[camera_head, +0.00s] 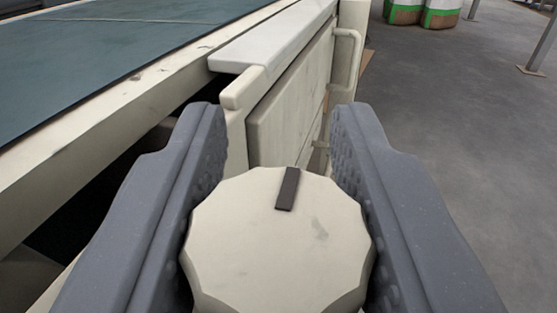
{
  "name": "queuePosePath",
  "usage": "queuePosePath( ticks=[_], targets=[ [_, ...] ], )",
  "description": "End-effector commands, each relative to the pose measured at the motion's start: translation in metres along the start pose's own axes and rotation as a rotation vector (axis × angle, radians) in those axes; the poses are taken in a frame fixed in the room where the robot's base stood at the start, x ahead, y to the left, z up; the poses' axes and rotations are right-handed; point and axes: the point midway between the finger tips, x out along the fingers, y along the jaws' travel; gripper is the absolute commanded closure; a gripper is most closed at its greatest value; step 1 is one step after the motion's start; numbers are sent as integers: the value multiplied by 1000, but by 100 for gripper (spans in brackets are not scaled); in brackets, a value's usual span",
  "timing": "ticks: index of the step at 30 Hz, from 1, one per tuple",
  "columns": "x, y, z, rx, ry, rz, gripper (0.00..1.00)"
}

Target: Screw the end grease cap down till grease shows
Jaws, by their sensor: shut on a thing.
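The end grease cap (275,245) is a cream, many-sided knob at the bottom middle of the view. A short dark bar mark on its top face points up the picture, tilted slightly right. My gripper (278,165) has its two grey, dimpled fingers on the left and right sides of the cap and is shut on it. The fingertips reach past the cap's far edge. The lower edge of the cap is cut off by the frame. What lies under the cap is hidden, and I see no grease.
A dark green conveyor belt (110,50) with a cream side rail (120,125) runs along the left. A cream cabinet panel (290,100) with a pipe handle (352,60) stands ahead. Grey floor (460,160) lies open at right. Green and white sacks (440,14) stand far back.

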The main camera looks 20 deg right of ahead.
Motion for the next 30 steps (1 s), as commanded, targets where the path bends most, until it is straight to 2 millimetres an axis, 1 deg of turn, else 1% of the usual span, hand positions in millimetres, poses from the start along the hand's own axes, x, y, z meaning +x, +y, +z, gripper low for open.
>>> queuePosePath(
  ticks=[1,13,14,15,16,25,28,30],
  targets=[
    [0,-2,0,2,2,0,93],
    [1,-1,-2,2,3,8,93],
    [1,-1,-2,2,4,8,67],
    [1,-1,-2,2,4,8,56],
    [1,-1,-2,2,4,8,48],
    [0,0,-1,0,2,10,48],
    [-6,0,-1,-1,1,9,48],
    [-14,0,-1,-2,0,8,48]
  ],
)
